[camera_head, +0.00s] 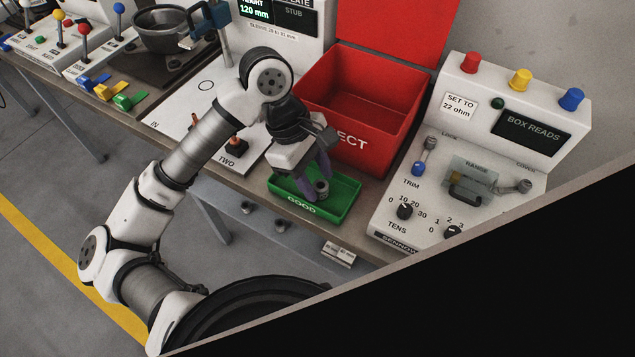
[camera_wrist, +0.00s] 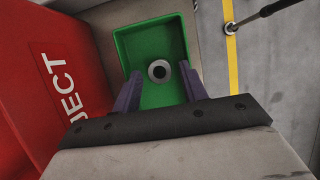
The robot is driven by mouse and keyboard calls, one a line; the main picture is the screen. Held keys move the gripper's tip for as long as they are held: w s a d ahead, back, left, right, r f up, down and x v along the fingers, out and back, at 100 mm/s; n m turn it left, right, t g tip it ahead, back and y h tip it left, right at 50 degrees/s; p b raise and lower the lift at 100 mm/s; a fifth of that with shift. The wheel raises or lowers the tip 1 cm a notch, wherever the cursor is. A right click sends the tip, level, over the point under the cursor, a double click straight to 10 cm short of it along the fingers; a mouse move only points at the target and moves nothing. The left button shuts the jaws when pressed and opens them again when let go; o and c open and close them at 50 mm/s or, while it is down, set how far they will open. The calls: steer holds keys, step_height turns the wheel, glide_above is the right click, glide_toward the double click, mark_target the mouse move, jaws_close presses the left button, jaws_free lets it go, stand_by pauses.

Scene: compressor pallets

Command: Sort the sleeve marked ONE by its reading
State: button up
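A small grey sleeve (camera_head: 321,187) is at the green tray marked GOOD (camera_head: 283,205). Its round open end faces up in the wrist view (camera_wrist: 158,71). No ONE marking can be read on it. My gripper (camera_head: 314,184) reaches down over the tray. Its two purple fingers stand apart on either side of the sleeve in the wrist view, with a gap on each side. The red bin marked REJECT (camera_head: 340,98) stands behind the tray. A height gauge display (camera_head: 256,12) reads 120 mm; its station is partly cut off by the top edge.
A white plate (camera_head: 178,124) with posts marked IN and TWO lies left of the tray. A white console (camera_head: 440,195) with knobs and levers stands to the right. Several small grey pieces sit below the bench edge. The red bin's wall is close to my gripper.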

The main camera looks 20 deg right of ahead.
steer(key=shift+o, duration=0.6)
steer(key=shift+r, duration=0.1)
steer(key=shift+w+a+r, duration=0.1)
steer(key=shift+w+r, duration=0.1)
steer(key=shift+r, duration=0.1)
steer(key=b+v, duration=0.2)
steer(key=v, duration=1.1)
